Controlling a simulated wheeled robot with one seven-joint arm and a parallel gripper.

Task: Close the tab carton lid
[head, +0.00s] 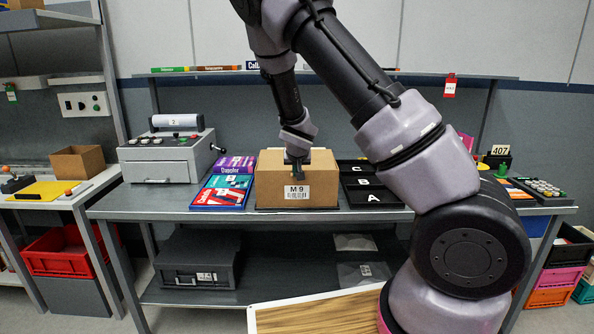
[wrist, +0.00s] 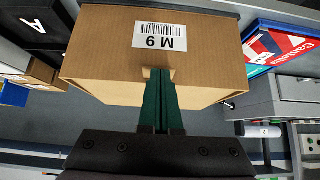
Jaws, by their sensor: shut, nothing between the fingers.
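The brown tab carton (head: 270,195) stands on the grey workbench, with a white "M 9" label on its front face. In the wrist view the carton (wrist: 100,55) appears upside down. Its lid (head: 270,163) appears to lie across the top, but I cannot tell whether it is fully seated. A small tab or notch (wrist: 148,72) shows at the front top edge, partly hidden by my fingers. My gripper (head: 296,166) is over the front middle of the carton, fingers shut and empty. In the wrist view its green fingertips (wrist: 162,74) are at the tab, apparently touching or very near.
Game boxes (head: 221,192) lie left of the carton, beside a grey machine with a crank (head: 160,155). A black tray lettered A, B, C (head: 372,198) is close on the right. My arm hides part of the bench's right side.

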